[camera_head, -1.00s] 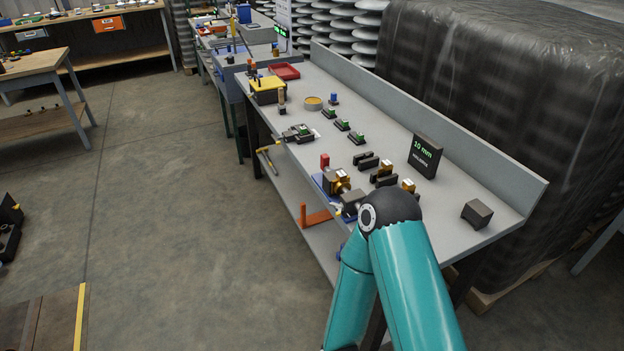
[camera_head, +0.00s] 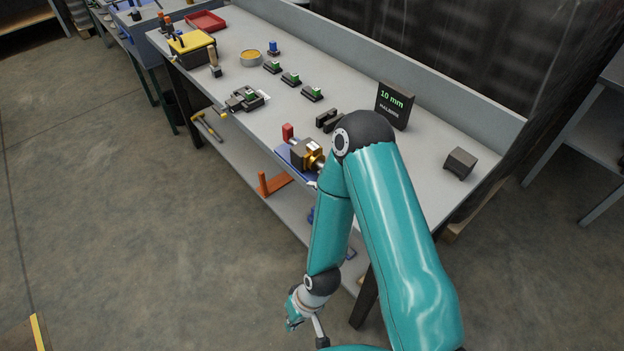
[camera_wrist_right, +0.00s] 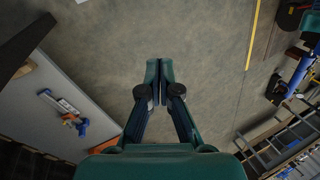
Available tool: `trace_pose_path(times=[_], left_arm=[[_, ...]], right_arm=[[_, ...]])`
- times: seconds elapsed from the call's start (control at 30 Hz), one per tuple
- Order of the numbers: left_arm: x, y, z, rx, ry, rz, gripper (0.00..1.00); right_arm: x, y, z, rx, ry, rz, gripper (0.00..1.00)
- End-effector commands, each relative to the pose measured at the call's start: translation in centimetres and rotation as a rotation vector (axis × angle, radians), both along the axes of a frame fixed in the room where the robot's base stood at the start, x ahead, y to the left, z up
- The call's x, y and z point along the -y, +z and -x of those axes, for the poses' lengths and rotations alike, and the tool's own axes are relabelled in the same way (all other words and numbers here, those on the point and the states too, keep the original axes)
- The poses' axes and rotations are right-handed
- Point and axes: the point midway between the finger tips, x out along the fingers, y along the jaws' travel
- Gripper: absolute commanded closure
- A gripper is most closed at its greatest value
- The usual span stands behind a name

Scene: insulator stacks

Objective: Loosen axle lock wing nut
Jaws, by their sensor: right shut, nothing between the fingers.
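A fixture with a brass-coloured block (camera_head: 307,154) sits on a blue base at the front edge of the workbench (camera_head: 380,235), partly behind my right arm. A red upright part (camera_head: 288,132) stands beside it. I cannot make out a wing nut at this size. My right gripper shows in the right wrist view (camera_wrist_right: 159,72), its two fingers together and empty, over bare floor. In the head view my right arm bends down in front of the bench, with its wrist low and clear of the fixture. My left gripper is not in view.
A black "10 mm" sign (camera_head: 394,105) and a dark block (camera_head: 460,163) stand on the bench. Several small green-topped parts, a yellow-topped box (camera_head: 192,46) and a red tray (camera_head: 206,21) lie farther along. An orange part (camera_head: 272,184) is on the lower shelf. Floor to the left is clear.

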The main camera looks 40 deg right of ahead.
Motion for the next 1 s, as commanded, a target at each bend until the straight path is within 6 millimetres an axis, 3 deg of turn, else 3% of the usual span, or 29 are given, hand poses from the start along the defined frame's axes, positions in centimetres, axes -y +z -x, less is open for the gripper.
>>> trace_pose_path(times=[0.23,0.37,0.47,0.6,0.7,0.9,1.0], left_arm=[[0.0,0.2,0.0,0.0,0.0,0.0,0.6],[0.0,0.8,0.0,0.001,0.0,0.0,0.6],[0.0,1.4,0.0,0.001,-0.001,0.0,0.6],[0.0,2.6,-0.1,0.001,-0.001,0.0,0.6],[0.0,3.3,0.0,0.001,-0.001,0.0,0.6],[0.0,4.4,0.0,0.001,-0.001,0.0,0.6],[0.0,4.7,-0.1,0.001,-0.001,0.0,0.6]], right_arm=[[0.4,0.7,-0.7,0.022,-0.003,-0.001,1.0],[2.6,3.3,-3.2,0.101,-0.004,-0.003,1.0],[4.9,7.0,-6.0,0.206,-0.001,0.005,1.0],[9.2,14.0,-9.8,0.386,0.016,0.053,1.0],[12.6,19.3,-11.4,0.51,0.035,0.116,1.0],[18.3,28.1,-12.2,0.689,0.076,0.269,1.0],[19.9,30.7,-11.9,0.734,0.09,0.326,1.0]])
